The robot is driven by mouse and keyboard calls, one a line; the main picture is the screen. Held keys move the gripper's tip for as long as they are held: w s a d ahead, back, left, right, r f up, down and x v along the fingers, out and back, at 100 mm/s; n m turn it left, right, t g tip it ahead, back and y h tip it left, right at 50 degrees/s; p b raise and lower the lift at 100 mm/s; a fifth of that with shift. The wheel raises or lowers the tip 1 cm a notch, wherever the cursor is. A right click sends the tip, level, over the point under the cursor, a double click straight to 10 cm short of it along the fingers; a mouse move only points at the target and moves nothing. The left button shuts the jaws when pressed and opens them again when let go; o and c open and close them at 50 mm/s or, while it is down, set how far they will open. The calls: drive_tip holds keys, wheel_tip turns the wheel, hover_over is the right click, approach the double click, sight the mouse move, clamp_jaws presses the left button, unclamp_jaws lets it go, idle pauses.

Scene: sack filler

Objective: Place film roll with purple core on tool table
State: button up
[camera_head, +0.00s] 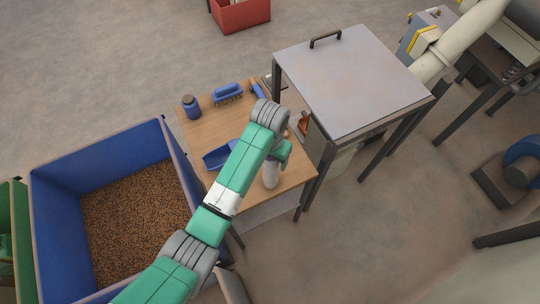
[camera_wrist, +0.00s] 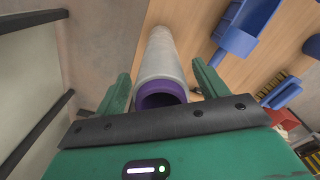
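The film roll with the purple core (camera_wrist: 161,58) is a pale, whitish cylinder. Its purple-ringed end (camera_wrist: 160,94) faces the wrist camera. In the head view the roll (camera_head: 271,174) appears upright at the near right part of the wooden tool table (camera_head: 290,180), below my gripper (camera_head: 281,152). In the wrist view my gripper (camera_wrist: 160,72) has one finger on each side of the roll, with narrow gaps visible, so it looks open around it. The roll's far end is over the table near its edge; its contact with the tabletop is not clear.
On the table are a blue jar (camera_head: 191,107), a blue brush (camera_head: 228,93) and a blue scoop (camera_head: 217,158), partly hidden by my arm. A metal-topped stand (camera_head: 350,80) is close on the right. A blue bin of brown pellets (camera_head: 100,160) is at left.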

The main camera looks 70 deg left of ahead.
wheel_tip(320, 180, up, 12)
drive_tip(key=p, duration=0.3)
drive_tip(key=shift+r, duration=0.2)
idle(0.3)
drive_tip(key=w+d+r+m+t+y, duration=0.1)
drive_tip(key=w+d+r+t+y, duration=0.2)
drive_tip(key=w+r, duration=0.45)
drive_tip(key=w+d+r+m+t, duration=0.2)
drive_tip(key=w+d+r+t, duration=0.3)
drive_tip(key=w, duration=0.3)
drive_tip(key=w+d+r+m+t, duration=0.1)
drive_tip(key=w+d+r+t, duration=0.2)
drive_tip(key=d+r, duration=0.45)
drive_tip(key=w+d+r+m+t, duration=0.1)
drive_tip(key=w+d+r+t, duration=0.25)
drive_tip(key=r, duration=0.65)
drive_tip(key=s+d+r+m+t+h, duration=0.1)
drive_tip(key=s+d+r+t, duration=0.4)
drive_tip(key=r, duration=0.7)
drive_tip(key=s+d+r+m+t+h, duration=0.1)
drive_tip(key=s+d+r+t+h, duration=0.1)
drive_tip(key=s+d+r+t, duration=0.3)
drive_tip(key=s+d+r, duration=0.3)
drive_tip(key=d+r, duration=0.3)
drive_tip(key=d, duration=0.2)
drive_tip(key=shift+s+d+r, duration=0.15)
drive_tip(key=shift+s+r, duration=0.2)
